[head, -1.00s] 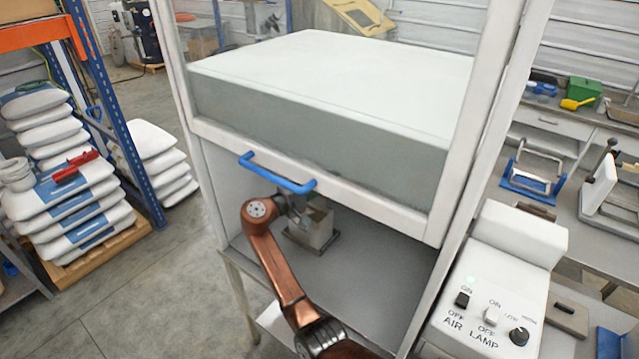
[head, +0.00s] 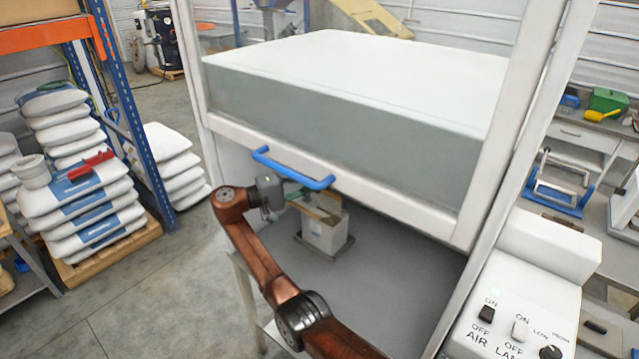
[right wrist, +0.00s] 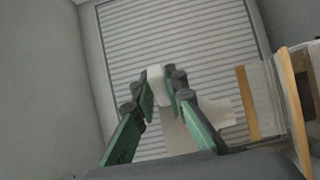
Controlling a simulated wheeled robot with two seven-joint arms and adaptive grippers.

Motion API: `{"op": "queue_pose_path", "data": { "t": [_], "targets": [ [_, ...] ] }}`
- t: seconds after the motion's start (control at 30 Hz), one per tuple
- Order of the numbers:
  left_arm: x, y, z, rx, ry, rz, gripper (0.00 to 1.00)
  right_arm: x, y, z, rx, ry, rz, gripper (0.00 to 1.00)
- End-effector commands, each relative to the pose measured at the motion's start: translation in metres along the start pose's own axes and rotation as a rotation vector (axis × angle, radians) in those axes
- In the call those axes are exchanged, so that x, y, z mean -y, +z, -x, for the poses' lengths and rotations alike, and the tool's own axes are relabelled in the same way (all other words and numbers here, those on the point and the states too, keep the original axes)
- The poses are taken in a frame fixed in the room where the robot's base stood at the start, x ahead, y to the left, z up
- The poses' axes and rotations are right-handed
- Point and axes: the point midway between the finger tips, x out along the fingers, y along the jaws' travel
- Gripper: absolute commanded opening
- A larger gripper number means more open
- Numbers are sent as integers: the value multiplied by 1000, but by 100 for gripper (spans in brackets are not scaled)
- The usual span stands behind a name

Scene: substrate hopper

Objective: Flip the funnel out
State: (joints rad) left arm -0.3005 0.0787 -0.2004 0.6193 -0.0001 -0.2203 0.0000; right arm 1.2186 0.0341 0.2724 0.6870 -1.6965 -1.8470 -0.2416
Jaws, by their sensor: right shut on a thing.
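My right gripper (right wrist: 160,85) has green fingers, shut on a pale piece that looks like the funnel (right wrist: 155,73). A wider pale part shows below and right of the fingertips, but I cannot tell whether it belongs to the same piece. In the head view my right gripper (head: 295,193) is under the cabinet's blue handle, at the upper left of a small grey hopper box (head: 325,234). The held piece is too small to make out there. My left gripper is not in view.
The cabinet's raised front sash with its blue handle (head: 292,168) hangs just above my right gripper. The grey cabinet floor (head: 400,270) is clear around the box. A switch box (head: 530,270) stands at the right. In the wrist view a wood-edged part (right wrist: 295,110) is close at right.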

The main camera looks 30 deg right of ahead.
Motion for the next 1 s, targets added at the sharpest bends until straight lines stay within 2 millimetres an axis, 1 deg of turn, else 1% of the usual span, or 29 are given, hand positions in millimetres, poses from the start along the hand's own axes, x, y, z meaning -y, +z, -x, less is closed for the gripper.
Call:
{"op": "queue_pose_path", "data": {
  "t": [0.03, 0.13, 0.17, 0.4, 0.63, 0.73, 0.87, 1.0],
  "targets": [
    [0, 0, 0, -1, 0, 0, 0, 3, 0, 4, -3, -2, 5, 0],
    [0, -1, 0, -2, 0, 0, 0, 3, 0, 5, -5, -2, 5, 0],
    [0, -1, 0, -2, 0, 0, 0, 3, 0, 5, -5, -2, 5, 13],
    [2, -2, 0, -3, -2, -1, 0, 2, 0, 2, -3, -1, 4, 30],
    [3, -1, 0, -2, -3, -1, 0, 2, 0, 1, -2, 0, 3, 30],
    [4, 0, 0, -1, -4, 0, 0, 1, 0, 5, -4, 0, 3, 30],
    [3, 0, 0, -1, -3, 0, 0, 1, -1, 21, -7, -1, 4, 30],
    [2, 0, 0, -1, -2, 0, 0, 1, -1, 45, -5, 0, 5, 30]
  ]
}}
